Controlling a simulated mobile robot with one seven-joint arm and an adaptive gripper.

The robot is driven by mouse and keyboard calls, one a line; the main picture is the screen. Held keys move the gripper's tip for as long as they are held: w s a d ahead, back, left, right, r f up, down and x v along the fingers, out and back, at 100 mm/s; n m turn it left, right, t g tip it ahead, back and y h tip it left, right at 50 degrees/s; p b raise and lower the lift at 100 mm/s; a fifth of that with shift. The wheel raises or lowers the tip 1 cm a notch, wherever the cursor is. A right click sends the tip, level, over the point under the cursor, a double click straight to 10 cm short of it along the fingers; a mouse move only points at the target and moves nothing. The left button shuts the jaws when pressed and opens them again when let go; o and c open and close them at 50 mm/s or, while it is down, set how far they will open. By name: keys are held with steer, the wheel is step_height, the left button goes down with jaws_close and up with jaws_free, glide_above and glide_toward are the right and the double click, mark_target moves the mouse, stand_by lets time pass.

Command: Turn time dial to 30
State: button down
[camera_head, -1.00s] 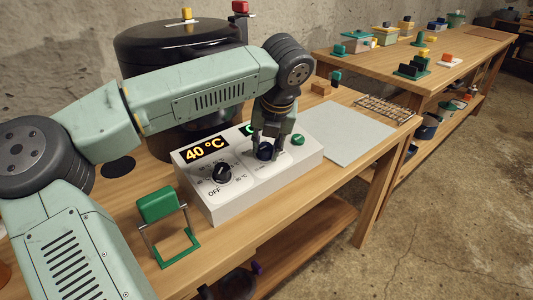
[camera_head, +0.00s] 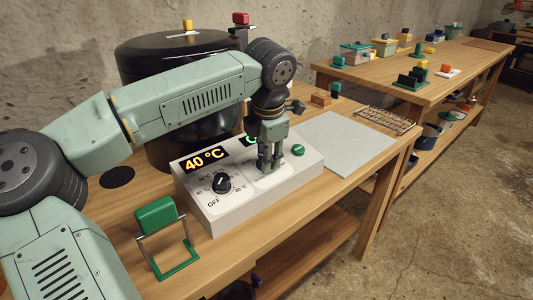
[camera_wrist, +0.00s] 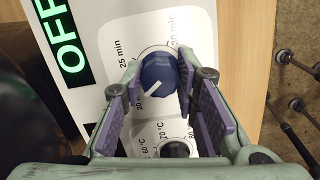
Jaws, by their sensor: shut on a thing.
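The white control box (camera_head: 240,202) stands on the bench. Its blue time dial (camera_wrist: 157,76) shows in the wrist view between the purple pads of my gripper (camera_wrist: 160,92), which is shut on it. The dial's white pointer line aims down-left, near the "20" mark. "25 min" is printed at its upper left and "30 min" at its upper right. In the head view my gripper (camera_head: 268,165) hides most of the dial. The black temperature dial (camera_head: 222,183) sits left of it, under a yellow "40 °C" display (camera_head: 206,160). A green display (camera_wrist: 65,45) reads "OFF".
A green button (camera_head: 298,150) is on the box's right side. A large black canner (camera_head: 155,55) stands behind. A green-handled tool (camera_head: 157,215) stands at the front left. A grey mat (camera_head: 345,145) and wire rack (camera_head: 382,119) lie to the right.

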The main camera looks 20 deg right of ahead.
steer(key=m+p, duration=0.1)
steer(key=m, duration=0.2)
steer(key=shift+r+m+g, duration=0.15)
steer(key=shift+m+g, duration=0.15)
steer(key=shift+m, duration=0.1)
steer(key=m+p, duration=0.1)
steer(key=m, duration=0.2)
steer(key=shift+m+p, duration=0.3)
steer(key=shift+p, duration=0.05)
steer(key=m+p, duration=0.1)
steer(key=m, duration=0.2)
steer(key=shift+m+g, duration=0.3)
steer(key=shift+g, duration=0.1)
steer(key=m+y+p, duration=0.1)
steer(key=m+p, duration=0.1)
steer(key=m, duration=0.2)
steer(key=m+p, duration=0.1)
steer(key=m, duration=0.3)
steer(key=shift+g+y+p, duration=0.3)
steer(key=m+p, duration=0.1)
steer(key=m, duration=0.2)
steer(key=shift+m+y, duration=0.3)
steer(key=m+p, duration=0.1)
steer(key=m, duration=0.3)
steer(key=shift+y, duration=0.3)
steer(key=shift+m+t+p, duration=0.4)
steer(key=shift+m+p, duration=0.1)
steer(key=shift+m, duration=1.2)
